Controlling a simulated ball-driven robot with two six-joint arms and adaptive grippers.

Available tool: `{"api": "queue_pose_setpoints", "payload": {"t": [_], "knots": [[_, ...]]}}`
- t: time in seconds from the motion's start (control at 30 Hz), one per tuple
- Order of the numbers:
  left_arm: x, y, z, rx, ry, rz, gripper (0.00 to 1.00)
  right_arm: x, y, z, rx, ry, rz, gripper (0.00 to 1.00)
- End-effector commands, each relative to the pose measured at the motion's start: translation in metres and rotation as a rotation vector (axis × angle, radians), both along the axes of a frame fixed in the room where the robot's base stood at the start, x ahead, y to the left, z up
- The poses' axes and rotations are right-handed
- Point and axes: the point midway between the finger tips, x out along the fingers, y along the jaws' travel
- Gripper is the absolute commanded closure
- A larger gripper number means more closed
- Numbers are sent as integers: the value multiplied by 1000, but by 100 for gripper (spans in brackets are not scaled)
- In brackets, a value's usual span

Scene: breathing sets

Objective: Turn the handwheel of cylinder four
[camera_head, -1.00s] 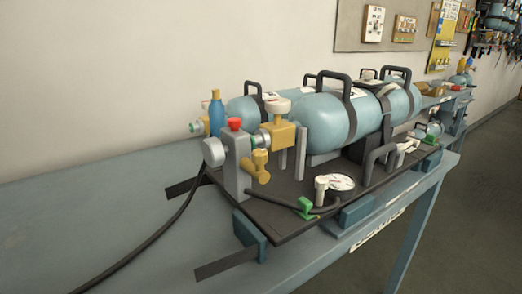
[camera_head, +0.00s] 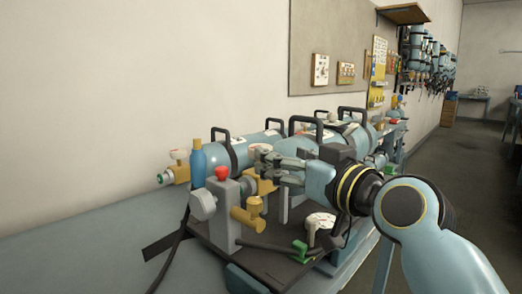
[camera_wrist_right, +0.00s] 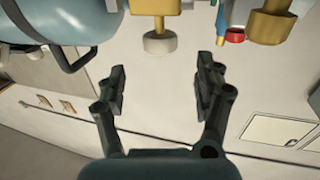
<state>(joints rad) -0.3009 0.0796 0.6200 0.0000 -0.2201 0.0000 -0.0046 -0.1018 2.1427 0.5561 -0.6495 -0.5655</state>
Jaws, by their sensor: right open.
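The near light-blue cylinder (camera_head: 300,192) lies on the dark rig, partly hidden behind my right gripper (camera_head: 270,164). Its brass valve has a cream handwheel (camera_head: 259,149). No cylinder number is legible, so I cannot tell which is four. In the right wrist view, a cream handwheel (camera_wrist_right: 160,43) on a yellow valve block (camera_wrist_right: 157,7) sits just beyond the open fingertips (camera_wrist_right: 162,76), roughly centred and apart from both fingers. A rear cylinder (camera_head: 246,150) has its own handwheel (camera_head: 178,154) on the left. My left gripper is out of view.
A grey block with a red knob (camera_head: 221,173), a brass fitting (camera_head: 250,218) and a dark hose stand close left of my gripper. The bench (camera_head: 90,240) is clear at left.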

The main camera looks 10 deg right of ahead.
Motion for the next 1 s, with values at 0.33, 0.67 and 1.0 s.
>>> {"api": "queue_pose_setpoints", "payload": {"t": [0.33, 0.67, 1.0], "knots": [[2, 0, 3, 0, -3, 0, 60, 59, 20, 0, -1, 2, 0, 31], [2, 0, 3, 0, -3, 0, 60, 69, 23, -1, -1, 3, -1, 31], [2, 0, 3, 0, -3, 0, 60, 68, 23, -1, -1, 3, -1, 63]]}}
